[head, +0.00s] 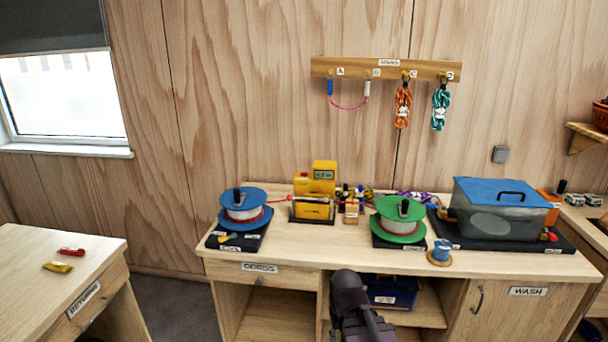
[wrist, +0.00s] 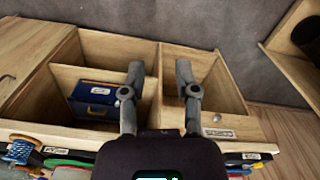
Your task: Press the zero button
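A yellow device (head: 318,198) with a small grey display on top stands on the bench between a blue reel and a green reel. A red line runs from it toward both reels. I cannot make out a zero button on it at this size. In the wrist view my gripper (wrist: 159,70) is open and empty, its two grey fingers apart in front of the bench's open compartments. The yellow device is not clear in the wrist view. My dark arm shows at the bottom of the head view, below the bench top.
The blue reel (head: 245,206) and green reel (head: 400,220) flank the device. A blue-lidded tank (head: 500,207) stands at right. A blue box (head: 391,291) sits in the lower compartment and shows in the wrist view (wrist: 93,97). A wooden hook rail (head: 386,69) hangs above.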

